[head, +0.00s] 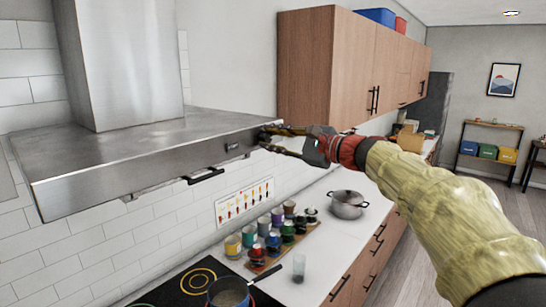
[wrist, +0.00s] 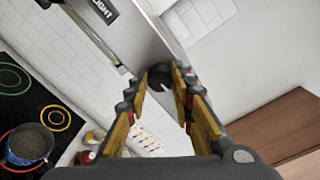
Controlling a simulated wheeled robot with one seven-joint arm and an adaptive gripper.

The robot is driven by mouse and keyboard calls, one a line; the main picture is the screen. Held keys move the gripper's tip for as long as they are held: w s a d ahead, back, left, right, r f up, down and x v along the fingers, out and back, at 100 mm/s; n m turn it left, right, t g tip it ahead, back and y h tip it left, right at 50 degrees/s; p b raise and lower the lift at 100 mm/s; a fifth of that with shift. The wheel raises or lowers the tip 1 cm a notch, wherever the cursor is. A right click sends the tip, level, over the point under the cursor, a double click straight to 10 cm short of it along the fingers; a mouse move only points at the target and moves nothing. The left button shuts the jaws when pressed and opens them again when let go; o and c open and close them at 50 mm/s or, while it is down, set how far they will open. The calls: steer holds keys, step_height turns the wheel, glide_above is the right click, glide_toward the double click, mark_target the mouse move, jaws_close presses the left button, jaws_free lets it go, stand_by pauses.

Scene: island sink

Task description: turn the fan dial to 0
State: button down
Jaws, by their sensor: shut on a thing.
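The fan dial (wrist: 158,75) is a dark round knob on the hood's front face, seen between my fingertips in the wrist view. My gripper (wrist: 163,88) is shut on it, with one finger on each side. In the head view my gripper (head: 270,139) reaches the right end of the steel range hood (head: 110,165) and hides the dial. The dial's pointer and markings cannot be read. A "LIGHT" label (wrist: 103,10) shows on the hood in the wrist view.
Wooden wall cabinets (head: 310,65) hang beyond my gripper. Below are a cooktop with a pan (head: 230,292), several jars on a board, a glass (head: 299,267) and a lidded pot (head: 347,205).

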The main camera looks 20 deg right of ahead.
steer(key=n+b, duration=0.2)
steer(key=b, duration=0.1)
steer(key=n+b, duration=0.2)
steer(key=b, duration=0.1)
steer(key=shift+f, duration=0.3)
steer(key=n+b, duration=0.4)
steer(key=b, duration=0.1)
steer(key=shift+n+b, duration=0.3)
steer(key=shift+n, duration=0.1)
steer(key=n+b, duration=0.4)
steer(key=shift+f+t+h+b, duration=0.1)
steer(key=shift+t+h+b, duration=0.2)
steer(key=shift+h, duration=0.1)
steer(key=shift+n+b, duration=1.55)
steer(key=shift+n, duration=0.35)
steer(key=c, duration=1.6)
jaws_free()
steer(key=shift+o, duration=0.5)
steer(key=shift+r, duration=0.2)
steer(key=shift+s, duration=0.1)
